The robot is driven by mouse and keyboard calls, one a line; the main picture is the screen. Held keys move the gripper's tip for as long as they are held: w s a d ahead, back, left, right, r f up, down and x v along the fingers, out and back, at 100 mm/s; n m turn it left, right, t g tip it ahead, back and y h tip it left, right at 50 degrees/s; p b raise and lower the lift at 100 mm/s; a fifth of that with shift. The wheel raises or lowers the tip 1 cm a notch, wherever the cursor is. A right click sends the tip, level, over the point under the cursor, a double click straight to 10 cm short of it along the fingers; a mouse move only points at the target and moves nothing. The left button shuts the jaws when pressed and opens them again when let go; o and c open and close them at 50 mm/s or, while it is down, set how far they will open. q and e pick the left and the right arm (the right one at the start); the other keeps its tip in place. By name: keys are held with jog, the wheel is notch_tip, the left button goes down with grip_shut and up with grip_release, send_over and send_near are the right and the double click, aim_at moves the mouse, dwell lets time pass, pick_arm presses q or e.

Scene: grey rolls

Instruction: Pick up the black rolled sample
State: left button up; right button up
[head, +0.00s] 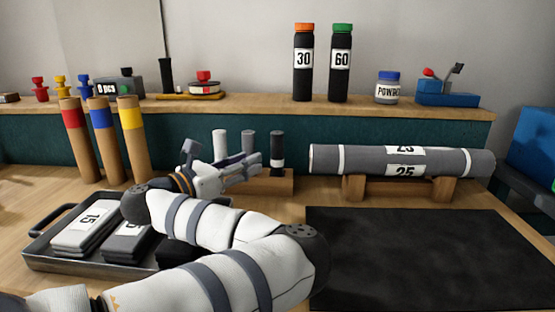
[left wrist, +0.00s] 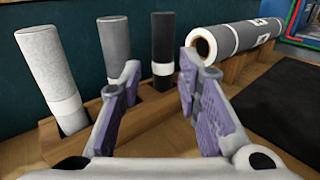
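The black rolled sample (head: 277,152) stands upright in a wooden holder (head: 268,181), with a white band near its lower part. It also shows in the left wrist view (left wrist: 163,45), beyond and between my gripper's fingers. A lighter grey roll (head: 220,145) and a mid-grey roll (head: 248,144) stand to its left in the same holder. My left gripper (head: 255,167) is in front of the holder. In the left wrist view its two purple-padded fingers (left wrist: 157,95) are spread apart with nothing between the pads. My right gripper is not in view.
A large grey roll (head: 330,160) lies on wooden supports to the right. A black mat (head: 430,250) lies in front of it. A metal tray (head: 60,262) with labelled packs is at the left. Several cardboard tubes (head: 105,150) stand behind it. A shelf (head: 250,104) runs along the back.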

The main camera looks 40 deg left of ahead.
aim_at(273, 153)
pick_arm(q)
jog(key=w, duration=1)
jog(key=shift+w+d+f+p, duration=0.1)
jog(key=shift+w+f+p, duration=0.1)
jog(key=shift+p, duration=0.15)
jog(key=shift+s, duration=0.1)
grip_shut()
